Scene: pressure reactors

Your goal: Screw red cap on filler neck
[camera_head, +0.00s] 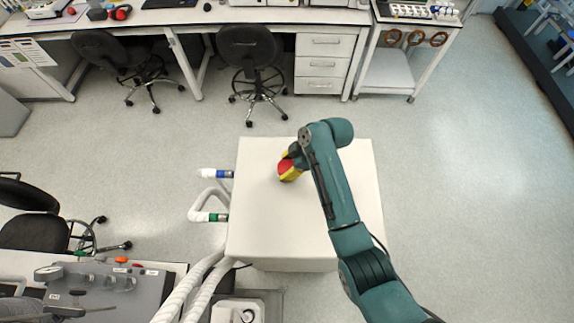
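The red cap (286,167) shows as a small red patch over the top of a white box-shaped unit (262,225), left of its middle. My gripper (288,172) is right at the cap, with dark and yellow parts around the red. The view is too small to tell whether its fingers press on the cap or only stand around it. My green arm reaches in from the lower right. I cannot make out the filler neck; it may be hidden under the cap and gripper. Whether the cap touches the unit's top is unclear.
A blue-ended hose fitting (217,174) and a green-ended one (210,216) stick out from the unit's left side. Thick white hoses (190,290) run at lower left. A bench with drawers (325,64) and chairs (252,62) stand behind. Floor at right is clear.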

